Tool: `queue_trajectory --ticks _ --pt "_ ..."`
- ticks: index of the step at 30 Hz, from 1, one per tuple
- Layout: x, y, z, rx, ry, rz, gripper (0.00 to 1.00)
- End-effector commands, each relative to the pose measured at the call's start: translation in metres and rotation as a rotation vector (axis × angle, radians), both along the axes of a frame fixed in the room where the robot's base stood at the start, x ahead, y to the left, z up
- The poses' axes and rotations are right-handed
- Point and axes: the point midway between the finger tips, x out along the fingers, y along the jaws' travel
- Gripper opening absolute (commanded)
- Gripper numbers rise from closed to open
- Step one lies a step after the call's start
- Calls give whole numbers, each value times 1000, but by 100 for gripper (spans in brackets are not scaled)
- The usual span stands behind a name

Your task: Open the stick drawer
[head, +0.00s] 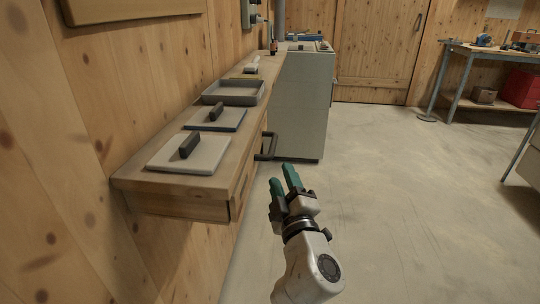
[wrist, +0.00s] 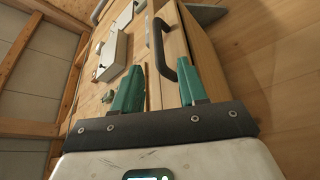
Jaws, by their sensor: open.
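A wooden counter (head: 165,177) runs along the left wall, with drawer fronts in its side. A dark bar handle (head: 267,147) sticks out from that side, and a dark handle (wrist: 163,52) also shows in the wrist view on a wooden front. I cannot tell which front is the stick drawer; no drawer is visibly pulled out. My gripper (head: 282,180), with green fingers, is open and empty in front of the counter, right of the handle and apart from it. In the wrist view the handle lies beyond the gap between the fingertips (wrist: 160,75).
Two flat lids (head: 188,154) with dark grips and a grey tray (head: 235,92) lie on the counter. A grey-green cabinet (head: 300,105) stands at its far end. A workbench (head: 490,50) with a red box is at the far right. The floor (head: 410,190) is clear.

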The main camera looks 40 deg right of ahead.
Motion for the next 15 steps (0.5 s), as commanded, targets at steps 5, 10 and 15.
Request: queue_trajectory --ticks 5,10,15 --pt "26 -17 11 3 -2 -2 42" --pt "51 -33 16 3 -1 -2 42" --pt "70 -44 19 3 -1 -1 42"
